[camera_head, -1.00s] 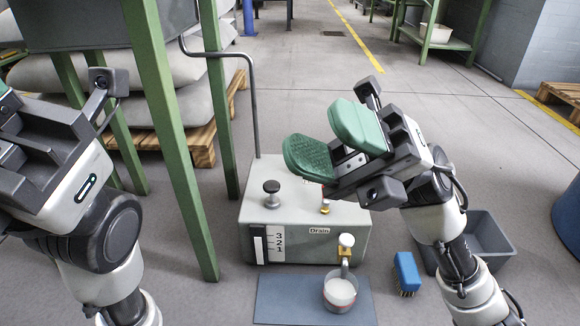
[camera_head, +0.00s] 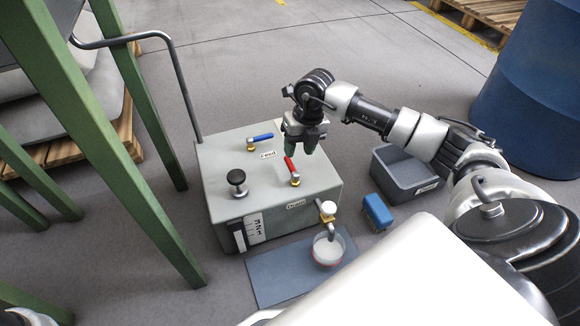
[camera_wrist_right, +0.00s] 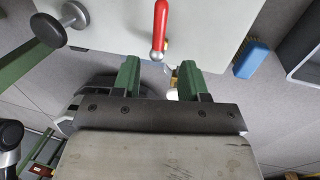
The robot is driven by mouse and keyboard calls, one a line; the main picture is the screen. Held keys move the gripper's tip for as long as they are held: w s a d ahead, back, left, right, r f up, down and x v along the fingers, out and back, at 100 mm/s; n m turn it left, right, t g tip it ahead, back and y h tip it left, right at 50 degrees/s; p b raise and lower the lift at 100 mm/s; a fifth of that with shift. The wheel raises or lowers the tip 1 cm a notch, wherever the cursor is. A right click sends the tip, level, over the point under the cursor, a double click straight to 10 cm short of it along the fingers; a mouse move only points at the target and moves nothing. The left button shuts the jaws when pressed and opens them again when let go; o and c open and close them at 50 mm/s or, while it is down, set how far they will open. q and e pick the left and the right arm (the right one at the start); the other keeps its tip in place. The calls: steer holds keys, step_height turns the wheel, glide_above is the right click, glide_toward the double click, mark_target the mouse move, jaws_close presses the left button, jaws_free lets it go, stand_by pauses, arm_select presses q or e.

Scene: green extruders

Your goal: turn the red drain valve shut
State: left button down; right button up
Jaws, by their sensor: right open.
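The red drain valve (camera_head: 290,165) is a lever on a brass stem on top of the grey tank box (camera_head: 228,160). In the head view its handle runs from the stem toward the back of the box. In the right wrist view the red lever (camera_wrist_right: 160,22) stands upright in the picture, its rounded end toward my fingers. My right gripper (camera_head: 303,146) is over the box beside the lever, fingers pointing down. In the wrist view my right gripper (camera_wrist_right: 160,76) is open and empty, the lever beyond the gap. Contact cannot be told. My left gripper is out of view.
A blue lever (camera_head: 261,138) and a black knob (camera_head: 237,180) are also on the box. The drain spout (camera_head: 328,212) is above a cup (camera_head: 327,250) on a blue-grey mat (camera_head: 266,282). A blue brush (camera_head: 377,210) and grey bin (camera_head: 400,180) stand right. Green legs (camera_head: 150,190) stand left.

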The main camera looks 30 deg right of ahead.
mark_target(293, 167)
steer(key=f+b, duration=0.1)
steer(key=f, duration=0.2)
steer(key=a+f+b, duration=0.1)
steer(key=f+b, duration=0.1)
steer(key=f, duration=0.1)
steer(key=shift+w+a+f, duration=0.1)
steer(key=shift+w+a, duration=0.05)
steer(key=shift+c, duration=0.2)
jaws_close()
